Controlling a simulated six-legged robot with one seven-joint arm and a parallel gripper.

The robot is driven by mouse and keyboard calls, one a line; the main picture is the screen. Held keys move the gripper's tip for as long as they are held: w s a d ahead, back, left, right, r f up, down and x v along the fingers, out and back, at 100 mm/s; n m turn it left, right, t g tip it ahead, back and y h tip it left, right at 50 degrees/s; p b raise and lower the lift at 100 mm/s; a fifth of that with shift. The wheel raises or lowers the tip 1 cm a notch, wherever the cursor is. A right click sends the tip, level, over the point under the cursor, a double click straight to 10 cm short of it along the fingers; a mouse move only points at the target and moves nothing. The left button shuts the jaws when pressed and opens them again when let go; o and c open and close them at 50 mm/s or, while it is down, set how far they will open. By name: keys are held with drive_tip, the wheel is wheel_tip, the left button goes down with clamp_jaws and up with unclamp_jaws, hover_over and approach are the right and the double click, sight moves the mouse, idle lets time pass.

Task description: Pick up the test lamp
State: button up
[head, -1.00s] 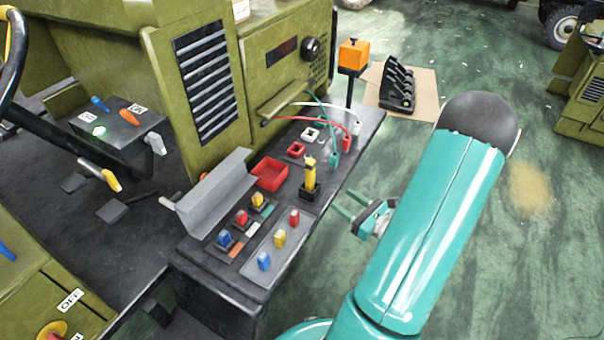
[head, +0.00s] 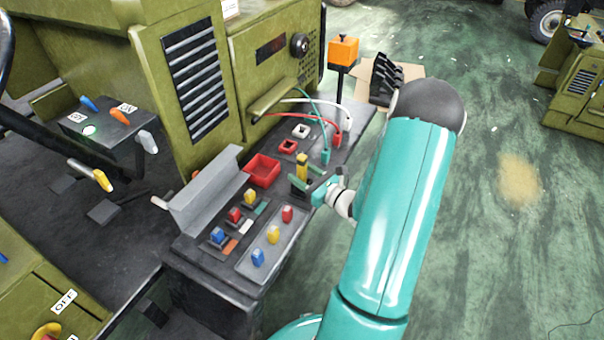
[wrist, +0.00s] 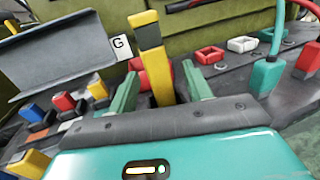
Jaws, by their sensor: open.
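The likely test lamp (head: 302,166) is an upright yellow tool with a black band, standing in a black holder on the dark bench. It also shows in the wrist view (wrist: 151,48), rising between my two green fingers. My gripper (head: 306,184) is open around it, one finger on each side. I cannot tell whether either finger touches it. Its lower end and the holder are mostly hidden by my gripper. A label with "G" (wrist: 122,45) shows just left of it in the wrist view.
A red tray (head: 262,170) and a grey angled panel (head: 208,186) stand left of the tool. Red, yellow and blue pieces lie in front. Teal and red plugs (head: 325,156) with wires stand behind, near the olive cabinet (head: 277,55). Open floor lies right.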

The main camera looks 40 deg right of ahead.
drive_tip(key=shift+w, duration=0.25)
clamp_jaws()
drive_tip(key=shift+r, duration=0.1)
